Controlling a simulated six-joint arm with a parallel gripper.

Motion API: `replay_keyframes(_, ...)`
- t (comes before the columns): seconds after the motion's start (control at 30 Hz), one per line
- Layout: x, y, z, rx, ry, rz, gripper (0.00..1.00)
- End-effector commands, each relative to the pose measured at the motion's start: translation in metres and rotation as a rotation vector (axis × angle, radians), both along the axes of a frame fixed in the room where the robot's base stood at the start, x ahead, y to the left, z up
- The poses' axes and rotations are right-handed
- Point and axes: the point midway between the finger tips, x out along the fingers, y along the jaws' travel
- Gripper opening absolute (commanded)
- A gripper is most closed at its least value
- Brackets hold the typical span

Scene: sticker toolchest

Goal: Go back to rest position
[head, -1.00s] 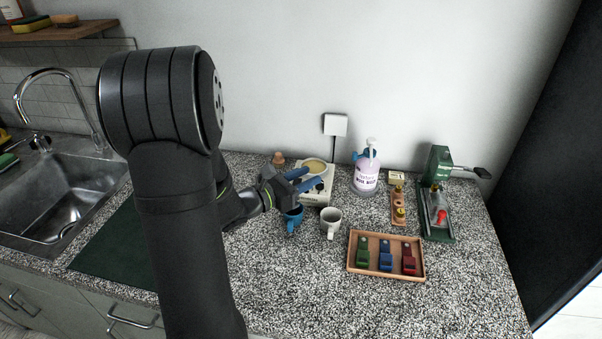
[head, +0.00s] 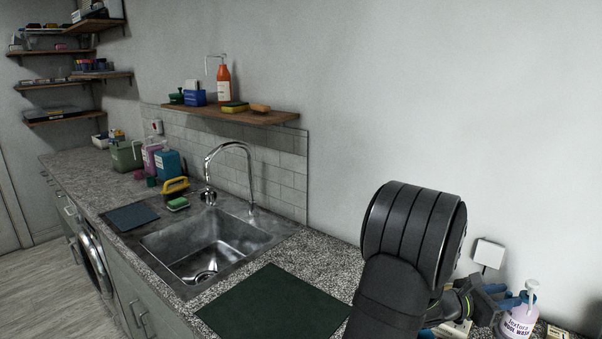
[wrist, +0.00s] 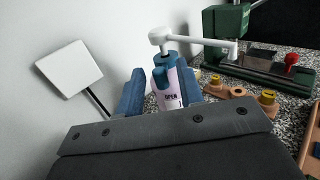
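My gripper (head: 505,296) is at the lower right of the head view, over the counter and just left of the wool wash bottle (head: 518,321). Its two blue fingers (wrist: 159,92) are apart in the wrist view, with nothing seen held between them. The lilac bottle with its white pump (wrist: 170,90) shows beyond the gap between the fingers. My dark arm hides part of the counter behind it.
A sink (head: 208,246) with a tap is left of a dark green mat (head: 275,303). A wooden shelf (head: 215,113) is on the wall above. In the wrist view, a white wall box (wrist: 68,72) is at left and a green press (wrist: 225,40) at right.

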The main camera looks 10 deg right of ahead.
Motion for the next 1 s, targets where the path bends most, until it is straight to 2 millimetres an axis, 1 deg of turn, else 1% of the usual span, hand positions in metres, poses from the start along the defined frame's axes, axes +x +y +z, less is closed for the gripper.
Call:
replay_keyframes(0.03, 0.000, -0.007, 0.000, 0.000, 0.000, -0.001, 0.34)
replay_keyframes(0.1, 0.000, -0.013, 0.000, 0.000, 0.001, -0.001, 0.34)
replay_keyframes(0.2, 0.000, -0.019, 0.000, 0.000, 0.000, -0.001, 0.34)
replay_keyframes(0.63, 0.001, -0.018, 0.000, 0.000, 0.000, -0.001, 0.34)
replay_keyframes(0.77, 0.001, -0.008, 0.000, 0.000, 0.001, 0.002, 0.34)
replay_keyframes(0.87, 0.001, 0.007, 0.000, 0.001, 0.000, 0.003, 0.34)
replay_keyframes(1.0, 0.000, 0.034, 0.000, 0.000, 0.000, 0.004, 0.34)
